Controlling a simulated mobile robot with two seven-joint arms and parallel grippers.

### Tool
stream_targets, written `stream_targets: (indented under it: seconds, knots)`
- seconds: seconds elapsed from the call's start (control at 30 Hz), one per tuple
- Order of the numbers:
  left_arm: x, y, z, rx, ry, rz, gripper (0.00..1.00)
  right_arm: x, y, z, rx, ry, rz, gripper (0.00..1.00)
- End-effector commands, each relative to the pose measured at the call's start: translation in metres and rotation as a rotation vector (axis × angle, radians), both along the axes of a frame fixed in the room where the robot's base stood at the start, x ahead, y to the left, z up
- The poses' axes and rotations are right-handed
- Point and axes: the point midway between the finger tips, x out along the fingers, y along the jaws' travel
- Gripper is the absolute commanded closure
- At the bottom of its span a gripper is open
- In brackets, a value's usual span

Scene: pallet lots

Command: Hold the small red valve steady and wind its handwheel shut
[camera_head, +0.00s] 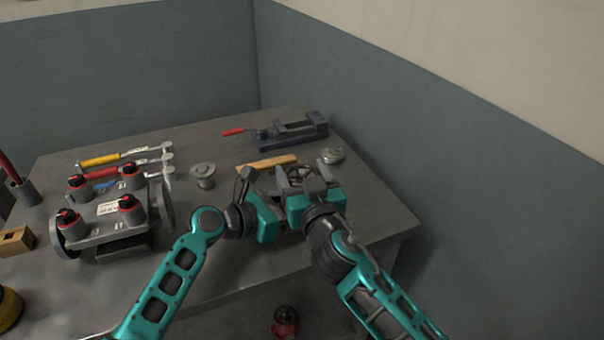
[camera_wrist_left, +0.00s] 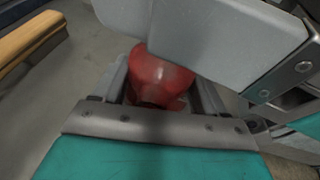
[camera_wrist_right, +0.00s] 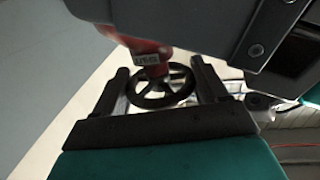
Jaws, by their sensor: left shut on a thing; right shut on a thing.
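The small red valve (camera_wrist_left: 163,75) sits between the fingers of my left gripper (camera_wrist_left: 160,92) in the left wrist view; the gripper is shut on its body. In the right wrist view the red body (camera_wrist_right: 143,44), with a pale label, shows beyond the dark spoked handwheel (camera_wrist_right: 170,92). My right gripper (camera_wrist_right: 163,83) is shut on this handwheel, one finger at each side of the rim. In the head view, the handwheel shows between my right gripper's fingers (camera_head: 304,176).
The workbench (camera_head: 200,265) bears a blue-grey vise (camera_head: 292,132), a wooden-handled tool (camera_head: 266,163), a round tin (camera_head: 332,156), a grey flanged part (camera_head: 203,176), hammers (camera_head: 112,158) and a manifold with knobs (camera_head: 108,212). Another red valve (camera_head: 285,327) shows low beyond the front edge.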

Motion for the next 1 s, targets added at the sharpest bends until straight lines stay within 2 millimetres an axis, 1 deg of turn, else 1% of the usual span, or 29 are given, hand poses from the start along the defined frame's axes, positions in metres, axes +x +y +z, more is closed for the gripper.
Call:
stream_targets:
  seconds: [0.03,0.3,0.67,0.7,0.93,1.0]
  knots:
    - [-0.0018,-0.0014,-0.0023,0.003,0.005,-0.004,0.45,0.0000,0.0018,0.0048,0.008,-0.007,-0.013,0.58]
    - [-0.0017,-0.0011,-0.0026,0.003,0.005,-0.004,0.45,0.0003,-0.0003,0.0034,0.001,-0.004,-0.058,0.58]
    - [-0.0014,-0.0004,-0.0027,0.004,0.005,-0.003,0.45,0.0003,-0.0012,0.0021,-0.002,-0.003,-0.061,0.58]
    - [-0.0014,-0.0004,-0.0027,0.004,0.005,-0.003,0.45,0.0003,-0.0012,0.0020,-0.002,-0.003,-0.061,0.24]
    - [-0.0012,-0.0002,-0.0024,0.003,0.005,-0.002,0.45,0.0001,-0.0010,0.0005,-0.003,0.000,-0.061,0.02]
    - [-0.0012,-0.0001,-0.0023,0.002,0.005,-0.002,0.45,0.0000,-0.0010,0.0000,-0.003,0.001,-0.060,0.02]
